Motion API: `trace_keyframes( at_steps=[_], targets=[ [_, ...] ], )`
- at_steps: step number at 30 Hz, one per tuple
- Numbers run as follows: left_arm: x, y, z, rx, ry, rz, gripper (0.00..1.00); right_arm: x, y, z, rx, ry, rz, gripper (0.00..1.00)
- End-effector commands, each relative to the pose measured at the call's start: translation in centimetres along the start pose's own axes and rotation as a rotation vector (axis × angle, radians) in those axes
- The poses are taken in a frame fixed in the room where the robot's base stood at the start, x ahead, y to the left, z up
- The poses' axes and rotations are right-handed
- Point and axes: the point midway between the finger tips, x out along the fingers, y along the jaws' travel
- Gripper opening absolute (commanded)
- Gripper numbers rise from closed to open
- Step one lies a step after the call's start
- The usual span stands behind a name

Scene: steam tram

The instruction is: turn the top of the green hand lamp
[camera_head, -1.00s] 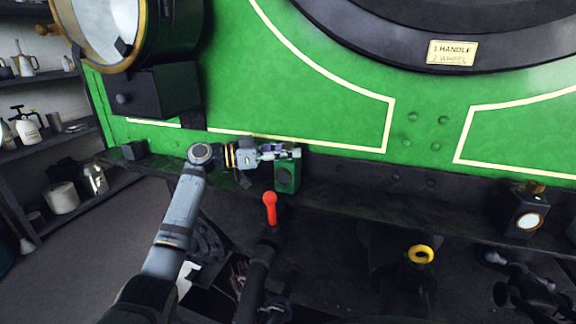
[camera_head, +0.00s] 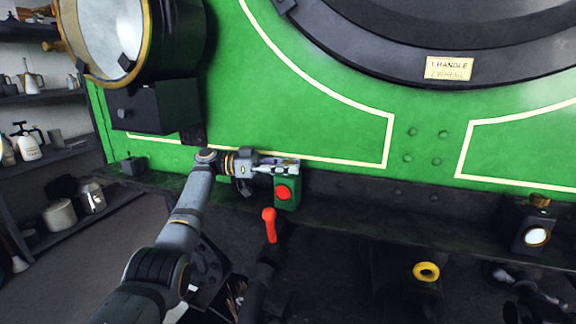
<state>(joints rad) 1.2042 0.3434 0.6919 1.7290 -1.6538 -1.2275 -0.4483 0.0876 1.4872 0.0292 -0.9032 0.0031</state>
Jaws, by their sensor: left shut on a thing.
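The green hand lamp (camera_head: 288,203) is a small green box on the dark ledge at the foot of the green tram front. Its round lens (camera_head: 283,193) shows red. My left gripper (camera_head: 289,166) is at the top of the lamp, its fingers shut on the lamp top, which they mostly hide. My left arm reaches in from the lower left. My right gripper is not clearly in view; dark arm parts show at the lower right edge.
A red-handled lever (camera_head: 269,224) stands just below the lamp. A black lamp with a brass top (camera_head: 536,232) sits at the right of the ledge. A yellow ring (camera_head: 426,272) is below. A large headlamp (camera_head: 112,40) and black box (camera_head: 154,106) are upper left.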

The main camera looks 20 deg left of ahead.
Motion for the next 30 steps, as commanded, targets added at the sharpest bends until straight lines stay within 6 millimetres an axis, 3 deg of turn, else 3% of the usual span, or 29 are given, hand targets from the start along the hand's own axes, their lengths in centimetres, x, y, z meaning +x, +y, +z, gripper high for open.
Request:
trace_keyframes(
  at_steps=[6,7,12,22,30],
  targets=[
    [0.0,0.0,0.1,-0.001,-0.001,0.000,0.00,0.1,0.0,0.1,0.000,-0.002,0.000,0.40],
    [0.0,0.0,0.1,-0.001,-0.001,0.000,0.31,0.1,0.0,0.1,0.000,-0.002,0.000,0.40],
    [0.0,0.0,0.1,-0.001,-0.001,-0.001,0.52,0.1,0.0,0.2,0.000,-0.003,0.000,0.40],
    [-0.6,0.0,0.0,0.000,-0.001,-0.002,0.52,0.3,0.0,-0.2,0.000,0.003,0.000,0.40],
    [-5.5,-0.1,-0.1,-0.002,0.001,-0.004,0.52,0.3,0.0,-0.1,0.000,0.001,0.000,0.40]
  ],
)
